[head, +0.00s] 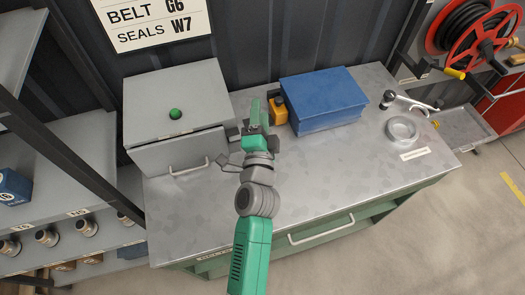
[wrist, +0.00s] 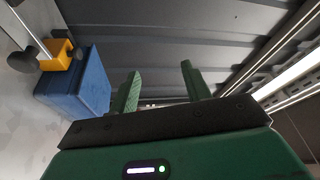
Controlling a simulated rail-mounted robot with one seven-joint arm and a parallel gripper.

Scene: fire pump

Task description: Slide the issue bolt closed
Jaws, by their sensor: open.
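No part is clearly recognisable as the issue bolt. An orange block (head: 279,110) stands against the left end of the blue box (head: 322,98) on the grey bench. In the wrist view the orange block (wrist: 58,54) has a pale rod and dark knobs beside it, at the upper left; I cannot tell whether it belongs to the bolt. My gripper (head: 262,106) is above the bench, between the grey cabinet and the blue box, just left of the orange block in the head view. Its green fingers (wrist: 161,88) are apart and empty. My wrist hides part of the bench.
A round dish (head: 401,130) lies right. The dark ribbed wall is behind. The bench front is clear.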

